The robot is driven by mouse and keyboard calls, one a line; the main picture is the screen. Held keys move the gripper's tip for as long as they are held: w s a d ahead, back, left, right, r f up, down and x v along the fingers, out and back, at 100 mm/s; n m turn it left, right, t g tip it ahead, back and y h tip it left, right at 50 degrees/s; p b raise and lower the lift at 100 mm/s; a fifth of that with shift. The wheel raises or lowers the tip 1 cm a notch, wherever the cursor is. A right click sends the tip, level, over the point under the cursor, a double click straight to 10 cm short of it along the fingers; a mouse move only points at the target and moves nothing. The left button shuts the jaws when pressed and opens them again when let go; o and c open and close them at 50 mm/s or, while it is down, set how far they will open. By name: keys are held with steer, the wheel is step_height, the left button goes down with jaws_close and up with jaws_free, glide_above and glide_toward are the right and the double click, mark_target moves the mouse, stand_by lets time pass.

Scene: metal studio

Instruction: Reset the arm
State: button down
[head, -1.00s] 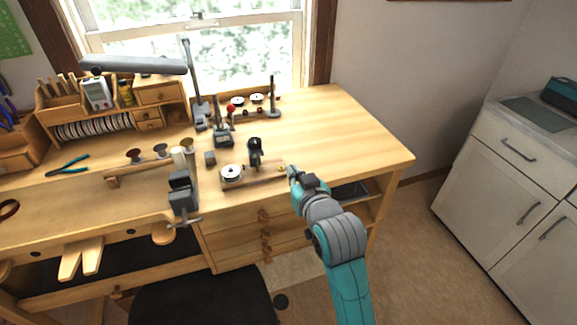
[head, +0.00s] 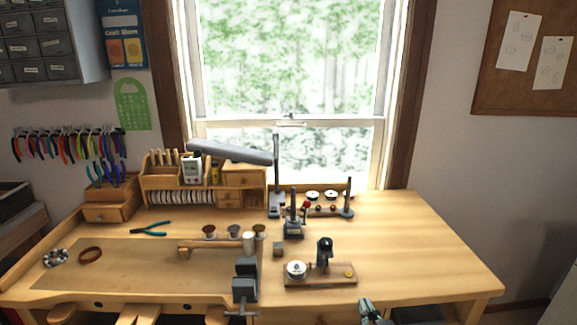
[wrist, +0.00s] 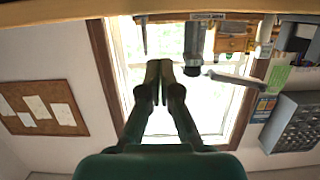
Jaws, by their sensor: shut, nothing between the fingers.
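My gripper (wrist: 158,82) shows in the wrist view with its two dark fingers together and nothing between them. In the head view only a small teal and dark part of my arm's end (head: 370,312) shows at the bottom edge, in front of the workbench (head: 430,240). The rest of the arm is out of the frame. The wrist view is upside down, with the bench along its top and the window (wrist: 190,110) behind the fingers.
On the bench, a wooden block with a white dial (head: 297,269) and a dark vise (head: 245,280) stand near the front edge. A grey lamp (head: 235,152) reaches over the back. The bench's right side is bare. A corkboard (head: 535,55) hangs at right.

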steer(key=s+f, duration=0.7)
steer(key=s, duration=0.4)
steer(key=s+f, duration=0.7)
steer(key=s, duration=0.3)
steer(key=f+v, duration=0.3)
steer(key=v, duration=1.8)
steer(key=shift+s+g, duration=0.25)
steer(key=shift+g, duration=0.05)
steer(key=shift+d, duration=0.1)
